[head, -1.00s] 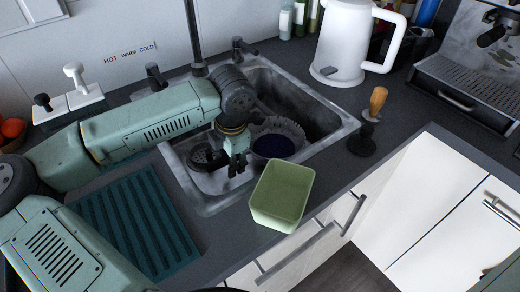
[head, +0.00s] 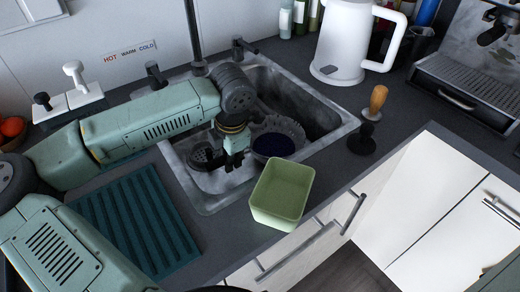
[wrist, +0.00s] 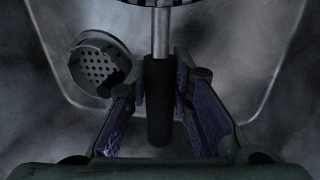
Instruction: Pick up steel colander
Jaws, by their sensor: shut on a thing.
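The steel colander (head: 284,126) is a grey bowl in the sink, with a dark blue inside in the head view. My gripper (head: 233,164) is low over the sink, just left of the bowl. In the wrist view my gripper (wrist: 162,95) is shut on a black handle (wrist: 160,125). A steel rod joins this handle to a perforated edge of the colander (wrist: 150,3) at the top of the picture. Most of the bowl is out of the wrist view, and the handle is hidden by my gripper in the head view.
The sink (head: 214,200) surrounds the colander. A round drain strainer (wrist: 97,68) lies left of the handle. A green square container (head: 282,192) stands at the sink's front edge. A faucet column (head: 194,35) rises behind. A teal drying mat (head: 137,222) lies left.

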